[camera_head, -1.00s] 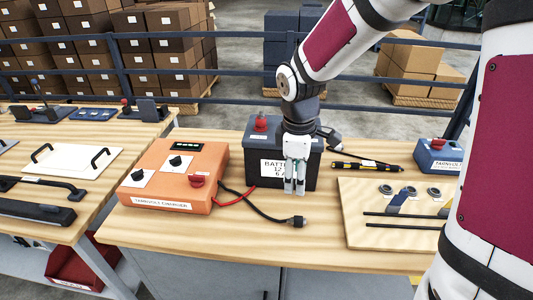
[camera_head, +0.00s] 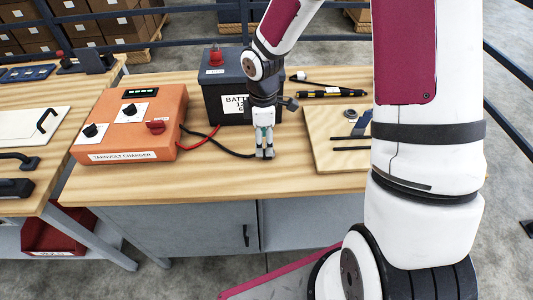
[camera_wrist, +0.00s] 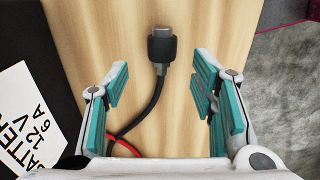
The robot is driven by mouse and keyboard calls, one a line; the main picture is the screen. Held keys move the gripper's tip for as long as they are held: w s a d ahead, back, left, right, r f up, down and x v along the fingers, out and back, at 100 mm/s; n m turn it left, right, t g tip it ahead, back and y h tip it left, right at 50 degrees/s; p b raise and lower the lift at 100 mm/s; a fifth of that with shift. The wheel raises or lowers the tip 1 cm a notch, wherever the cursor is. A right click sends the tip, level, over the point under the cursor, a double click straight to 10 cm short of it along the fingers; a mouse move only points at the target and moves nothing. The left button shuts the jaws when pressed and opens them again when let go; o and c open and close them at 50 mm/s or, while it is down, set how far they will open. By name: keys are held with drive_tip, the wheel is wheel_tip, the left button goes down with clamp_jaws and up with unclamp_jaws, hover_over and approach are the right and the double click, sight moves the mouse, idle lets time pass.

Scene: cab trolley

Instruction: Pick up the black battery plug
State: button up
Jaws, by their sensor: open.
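The black battery plug (camera_wrist: 161,46) lies on the wooden bench top at the end of a black cable in the wrist view. My gripper (camera_wrist: 158,88) is open, with its teal finger pads apart on either side of the cable and the plug a little beyond the fingertips. In the head view my gripper (camera_head: 265,152) is low over the bench in front of the battery, and it hides the plug there. The black cable (camera_head: 222,150) runs from the orange charger (camera_head: 130,125) toward my gripper. The dark battery (camera_head: 225,82) stands behind, its white label also showing in the wrist view.
A red cable (camera_head: 195,141) lies beside the black one. A wooden board (camera_head: 318,125) with tools is at the right, with a pen-like tool (camera_head: 330,94) behind it.

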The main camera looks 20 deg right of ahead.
sight(264, 151)
wheel_tip(264, 151, down, 5)
drive_tip(key=shift+s+f, duration=0.1)
drive_tip(key=shift+s, duration=0.05)
clamp_jaws()
